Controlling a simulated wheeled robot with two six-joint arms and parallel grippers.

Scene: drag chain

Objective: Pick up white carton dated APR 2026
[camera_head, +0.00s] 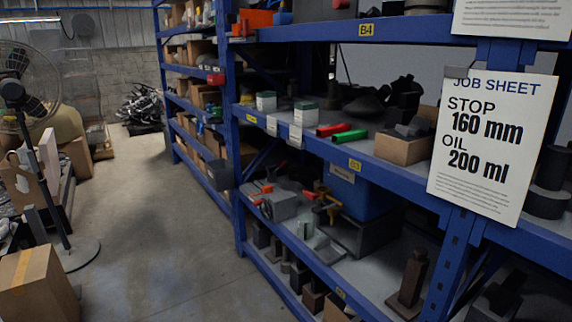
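No date reading APR 2026 can be made out in the head view. Two small white containers with green tops stand on the middle shelf: a left white container (266,102) and a right white container (305,114). They are too small for me to read any print or tell whether they are cartons. Two small white tags hang on the shelf edge below them, a left tag (271,126) and a right tag (295,134), both unreadable. Neither of my grippers is in view.
A blue shelving rack (382,172) fills the right side. A red item (331,129), a green item (349,137) and an open cardboard box (404,149) share the middle shelf. A job sheet (492,146) hangs in front. The floor aisle (165,225) is clear; a fan (40,150) stands left.

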